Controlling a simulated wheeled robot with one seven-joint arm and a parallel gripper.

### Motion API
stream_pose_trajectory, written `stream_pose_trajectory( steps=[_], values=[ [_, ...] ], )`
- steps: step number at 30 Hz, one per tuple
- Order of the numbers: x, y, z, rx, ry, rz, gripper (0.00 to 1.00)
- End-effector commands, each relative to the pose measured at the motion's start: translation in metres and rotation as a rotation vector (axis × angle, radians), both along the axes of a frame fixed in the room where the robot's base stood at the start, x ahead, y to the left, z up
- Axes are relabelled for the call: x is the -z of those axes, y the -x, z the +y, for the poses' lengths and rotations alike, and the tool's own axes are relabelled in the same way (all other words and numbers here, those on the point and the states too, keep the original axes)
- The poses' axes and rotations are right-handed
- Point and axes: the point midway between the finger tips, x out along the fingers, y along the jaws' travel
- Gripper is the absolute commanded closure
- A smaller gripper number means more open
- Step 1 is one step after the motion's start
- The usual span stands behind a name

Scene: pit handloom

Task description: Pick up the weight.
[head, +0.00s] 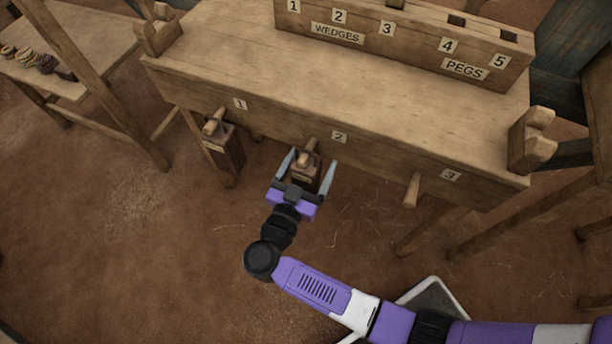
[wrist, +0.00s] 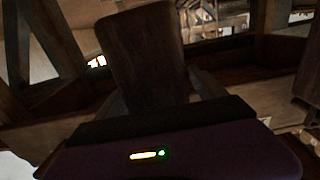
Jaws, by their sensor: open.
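A dark brown wooden weight (head: 306,177) hangs at the peg marked 2 on the front of the loom bench. My gripper (head: 309,167) is open, with one finger on each side of this weight. The wrist view shows the weight as a dark block (wrist: 148,60) rising straight ahead between the fingers. I cannot tell whether either finger touches it. Its lower part is hidden by my gripper. A second, similar weight (head: 223,150) with a pale label hangs at the peg marked 1, to the left.
The wooden bench (head: 330,95) spans above the weights. The peg marked 3 (head: 412,190) is bare. A box labelled wedges and pegs (head: 400,45) stands on the bench. A side table (head: 75,85) holds small items at the left. The earth floor in front is clear.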

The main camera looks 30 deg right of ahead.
Motion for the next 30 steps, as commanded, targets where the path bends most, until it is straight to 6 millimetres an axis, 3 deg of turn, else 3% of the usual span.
stream_pose_trajectory(
  steps=[4, 16, 30],
  values=[
    [-0.0003, 0.0001, 0.0, 0.0, 0.0, 0.0, 0.2],
    [-0.0001, 0.0004, 0.0002, 0.0, 0.0, 0.0, 0.99],
    [-0.0095, 0.0001, 0.0002, 0.001, 0.0, -0.003, 1.0]
  ],
)
